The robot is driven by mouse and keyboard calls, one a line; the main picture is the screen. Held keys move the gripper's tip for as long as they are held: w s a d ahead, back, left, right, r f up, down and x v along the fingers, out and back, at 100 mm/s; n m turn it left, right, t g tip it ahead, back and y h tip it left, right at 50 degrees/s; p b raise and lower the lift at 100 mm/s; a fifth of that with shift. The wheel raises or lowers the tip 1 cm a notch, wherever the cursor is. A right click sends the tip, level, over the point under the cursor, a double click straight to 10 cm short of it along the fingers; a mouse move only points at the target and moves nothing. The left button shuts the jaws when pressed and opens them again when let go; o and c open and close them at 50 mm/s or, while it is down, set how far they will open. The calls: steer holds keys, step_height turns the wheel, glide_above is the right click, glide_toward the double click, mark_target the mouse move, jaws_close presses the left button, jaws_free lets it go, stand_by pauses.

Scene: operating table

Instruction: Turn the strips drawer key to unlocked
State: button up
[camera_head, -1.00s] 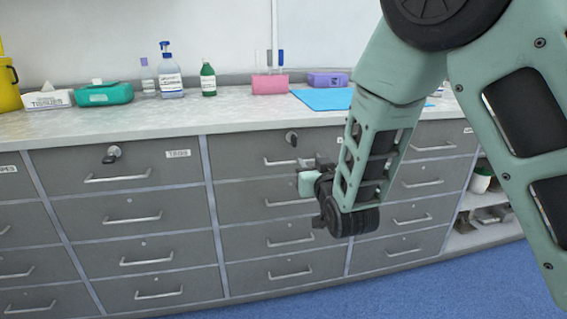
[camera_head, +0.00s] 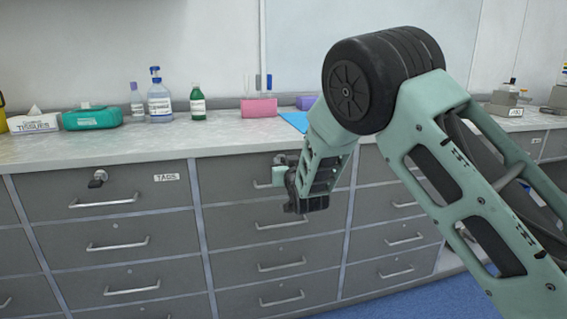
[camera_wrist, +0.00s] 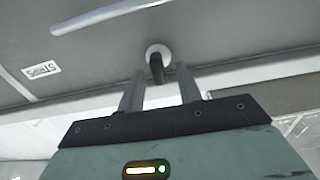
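In the wrist view a dark key (camera_wrist: 157,68) stands out from a round silver lock (camera_wrist: 159,51) on a grey drawer front. My gripper (camera_wrist: 160,76) is open, with one finger on each side of the key and visible gaps between. The view looks upside down. A white label (camera_wrist: 41,69) on this drawer is too blurred to read. In the head view my gripper (camera_head: 282,170) is at the top drawer (camera_head: 232,172) of the middle column, just under the counter; it partly covers the lock area. Which way the key is turned is unclear.
A drawer handle (camera_wrist: 110,15) lies close to the lock. The TAGS drawer (camera_head: 130,187) to the left has its own key (camera_head: 97,178). The counter (camera_head: 100,145) overhangs the drawers and carries bottles, a tissue box (camera_head: 34,121) and a pink holder (camera_head: 258,107).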

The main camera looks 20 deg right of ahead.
steer(key=shift+w, duration=0.95)
jaws_close()
